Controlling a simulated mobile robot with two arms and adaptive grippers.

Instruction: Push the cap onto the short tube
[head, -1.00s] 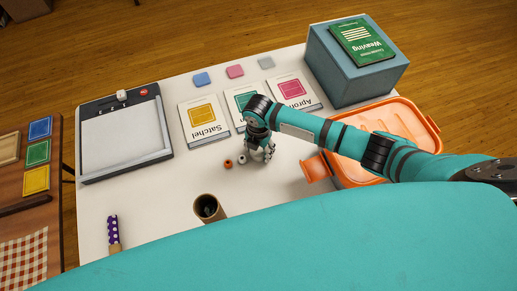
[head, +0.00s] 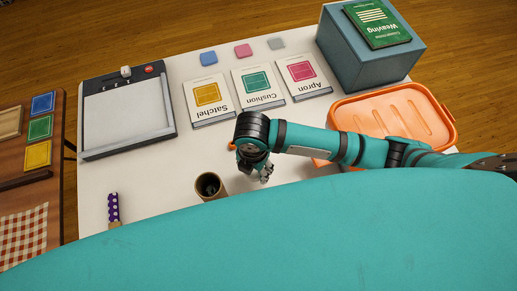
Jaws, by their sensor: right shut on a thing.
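A brown cardboard tube (head: 203,195) stands upright on the white table, its open dark mouth facing up. A purple tube with white dots (head: 113,206) is further left, its lower end cut off by my body. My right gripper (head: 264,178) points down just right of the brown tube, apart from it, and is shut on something. What it holds is too small and hidden to name; no cap can be made out. My left gripper is not in view.
A small orange-red ring (head: 231,146) shows beside my right arm. An orange lidded bin (head: 440,125) and a blue box (head: 365,75) stand at right. Pattern cards (head: 208,118) and a grey-framed board (head: 127,155) lie behind.

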